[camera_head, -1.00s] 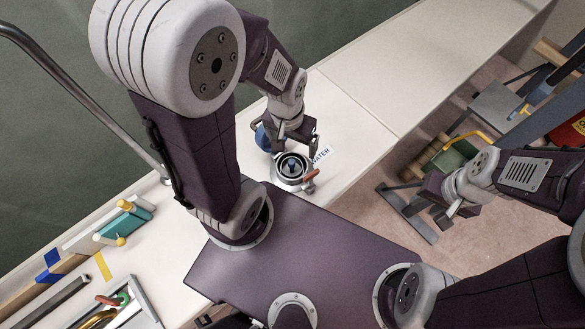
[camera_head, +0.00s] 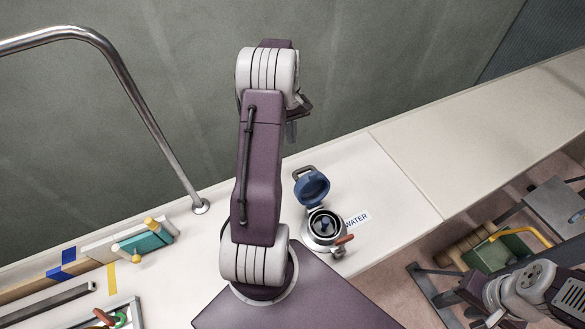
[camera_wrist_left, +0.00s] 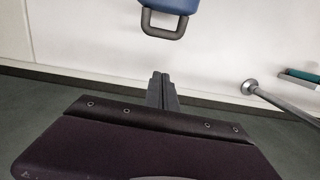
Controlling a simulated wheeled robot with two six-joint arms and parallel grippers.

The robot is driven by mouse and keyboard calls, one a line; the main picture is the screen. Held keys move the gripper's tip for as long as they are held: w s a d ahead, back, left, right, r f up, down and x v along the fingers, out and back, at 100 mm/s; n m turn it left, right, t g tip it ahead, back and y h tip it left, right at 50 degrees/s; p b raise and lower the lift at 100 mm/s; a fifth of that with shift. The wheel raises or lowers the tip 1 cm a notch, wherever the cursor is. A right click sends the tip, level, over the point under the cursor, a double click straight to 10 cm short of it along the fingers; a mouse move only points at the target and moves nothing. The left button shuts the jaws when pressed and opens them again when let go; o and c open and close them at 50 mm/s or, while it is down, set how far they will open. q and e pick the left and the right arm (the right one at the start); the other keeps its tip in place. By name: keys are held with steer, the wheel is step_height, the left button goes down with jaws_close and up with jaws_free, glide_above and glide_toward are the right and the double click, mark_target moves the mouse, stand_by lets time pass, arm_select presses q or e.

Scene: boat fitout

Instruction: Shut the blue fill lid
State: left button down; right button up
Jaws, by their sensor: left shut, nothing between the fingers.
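The blue fill lid (camera_head: 312,188) stands raised on its hinge at the far side of the round fill port (camera_head: 323,226). Its grey loop handle (camera_head: 303,172) points away from the port. The port is uncovered, with a dark ring and a blue centre. In the left wrist view the lid (camera_wrist_left: 175,4) is cut off at the top edge, with its handle (camera_wrist_left: 164,30) below it. My left gripper (camera_head: 291,132) is shut and empty beyond the lid, apart from it; its fingers (camera_wrist_left: 161,78) also show in the wrist view. My right gripper (camera_head: 492,320) is at the lower right, partly cut off.
A red lever (camera_head: 343,240) sits beside the port, near a WATER label (camera_head: 356,219). A metal rail (camera_head: 130,90) rises from the deck at left. A teal block (camera_head: 146,243) and a tray (camera_head: 118,314) lie at the left. The white deck (camera_head: 400,165) right of the lid is clear.

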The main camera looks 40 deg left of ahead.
arm_select(q)
steer(key=s+d+f+p, duration=0.1)
steer(key=s+d+f, duration=0.2)
steer(key=f, duration=0.5)
steer(key=shift+s+d+f+n+p, duration=0.15)
steer(key=shift+s+f+n+p, duration=0.1)
steer(key=shift+f+n+p, duration=0.1)
stand_by(0.4)
